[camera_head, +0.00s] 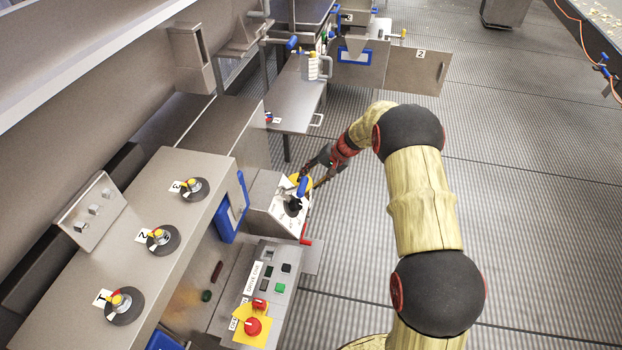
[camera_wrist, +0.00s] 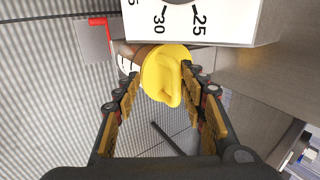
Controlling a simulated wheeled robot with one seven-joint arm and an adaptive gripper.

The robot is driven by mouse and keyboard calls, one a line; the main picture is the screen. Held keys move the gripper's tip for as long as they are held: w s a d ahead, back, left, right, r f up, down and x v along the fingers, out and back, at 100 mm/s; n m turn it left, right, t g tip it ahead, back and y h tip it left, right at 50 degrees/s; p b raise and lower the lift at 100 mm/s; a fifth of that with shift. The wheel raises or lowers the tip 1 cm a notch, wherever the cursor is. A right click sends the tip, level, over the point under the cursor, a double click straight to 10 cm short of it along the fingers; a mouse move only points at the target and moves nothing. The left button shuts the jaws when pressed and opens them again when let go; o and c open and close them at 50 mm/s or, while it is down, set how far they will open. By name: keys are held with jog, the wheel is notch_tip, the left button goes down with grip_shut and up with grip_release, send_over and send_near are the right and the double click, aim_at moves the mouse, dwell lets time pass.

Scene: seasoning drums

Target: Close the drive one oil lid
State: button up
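A yellow lid (camera_wrist: 163,78) with a raised grip tab is in the middle of the wrist view, just below a white dial plate (camera_wrist: 190,22). In the head view, yellow shows (camera_head: 294,178) at the back of the small grey control box (camera_head: 262,190), partly hidden by a blue handle. My gripper (camera_wrist: 163,75) has its two fingers spread on either side of the lid. The fingertips are very close to its sides, and I cannot tell whether they touch. In the head view, my gripper (camera_head: 318,170) is beside the box, partly hidden.
A black knob (camera_head: 292,205) is on the box top. A panel with buttons and a red emergency stop (camera_head: 253,327) stands nearer. Several numbered valves sit on the left steel top (camera_head: 150,200). A red-handled lever (camera_wrist: 100,35) is left of the lid. Open grated floor (camera_head: 530,220) lies right.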

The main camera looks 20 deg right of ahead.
jog(key=shift+s+f, duration=0.3)
jog(key=v, duration=1.2)
jog(key=shift+w+r, duration=0.3)
jog(key=shift+w, duration=0.05)
jog(key=s+f+g+h, duration=0.1)
jog(key=s+f+g, duration=0.1)
jog(key=s, duration=0.8)
jog(key=s+a+r+n+t+h+p, duration=0.1)
jog(key=s+a+r+n, duration=0.1)
jog(key=s+r, duration=0.7)
jog(key=s+a+r+n+t+h+p, duration=0.1)
jog(key=s+a+r, duration=0.3)
jog(key=s+r, duration=0.5)
jog(key=s+a+r+n+t+h+p, duration=0.2)
jog(key=s+a+r+n+p, duration=0.1)
jog(key=s+r, duration=0.7)
jog(key=shift+s+a+h, duration=0.4)
jog(key=shift+s, duration=0.7)
